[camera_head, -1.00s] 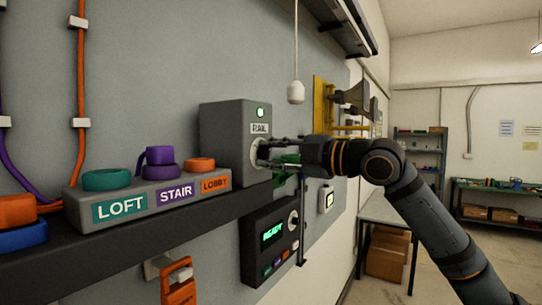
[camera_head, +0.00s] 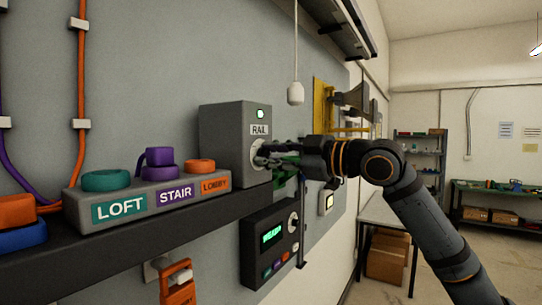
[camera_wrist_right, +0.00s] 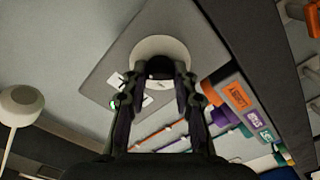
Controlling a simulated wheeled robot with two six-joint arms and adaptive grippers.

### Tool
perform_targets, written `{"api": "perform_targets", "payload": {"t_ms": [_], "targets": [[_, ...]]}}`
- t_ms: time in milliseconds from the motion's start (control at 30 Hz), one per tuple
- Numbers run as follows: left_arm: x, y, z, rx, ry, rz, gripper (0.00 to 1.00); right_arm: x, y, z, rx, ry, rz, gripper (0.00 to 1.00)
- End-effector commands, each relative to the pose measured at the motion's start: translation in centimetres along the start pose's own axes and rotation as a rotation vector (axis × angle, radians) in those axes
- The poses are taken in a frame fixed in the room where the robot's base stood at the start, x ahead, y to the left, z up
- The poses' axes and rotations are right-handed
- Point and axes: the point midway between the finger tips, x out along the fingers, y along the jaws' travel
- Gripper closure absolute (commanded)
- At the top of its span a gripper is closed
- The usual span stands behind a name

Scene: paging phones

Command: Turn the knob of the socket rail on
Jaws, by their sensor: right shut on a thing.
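The grey socket rail box (camera_head: 228,135), labelled RAIL, stands on the dark shelf against the wall, with a small lit lamp near its top. Its knob (camera_head: 257,152) is on the right-facing side, on a pale round disc (camera_wrist_right: 160,46) that shows in the wrist view. My right gripper (camera_head: 268,151) reaches in from the right and is shut on the knob. In the wrist view both fingers (camera_wrist_right: 162,72) close around its dark middle, which they partly hide. My left gripper is in neither view.
A grey strip with LOFT, STAIR and LOBBY labels (camera_head: 150,198) carries coloured plugs left of the box. A dark panel with a green display (camera_head: 270,236) hangs below the shelf. A white pull cord bob (camera_head: 295,93) hangs above my right gripper.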

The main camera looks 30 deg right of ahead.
Motion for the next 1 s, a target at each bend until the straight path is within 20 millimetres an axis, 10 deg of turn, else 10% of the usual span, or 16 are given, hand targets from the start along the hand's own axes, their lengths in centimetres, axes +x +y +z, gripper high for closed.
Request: {"api": "perform_targets", "payload": {"t_ms": [333,367,500,1000], "targets": [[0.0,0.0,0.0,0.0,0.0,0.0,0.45,0.1,-0.2,0.1,0.005,-0.003,-0.006,1.0],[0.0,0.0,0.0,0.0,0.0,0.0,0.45,0.1,-0.2,0.1,0.005,-0.004,-0.006,0.7],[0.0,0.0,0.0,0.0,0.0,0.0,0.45,0.0,-0.2,0.1,0.004,-0.003,-0.005,0.51],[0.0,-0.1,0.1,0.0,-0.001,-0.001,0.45,-0.1,0.9,-0.9,0.005,0.007,0.004,0.49]]}}
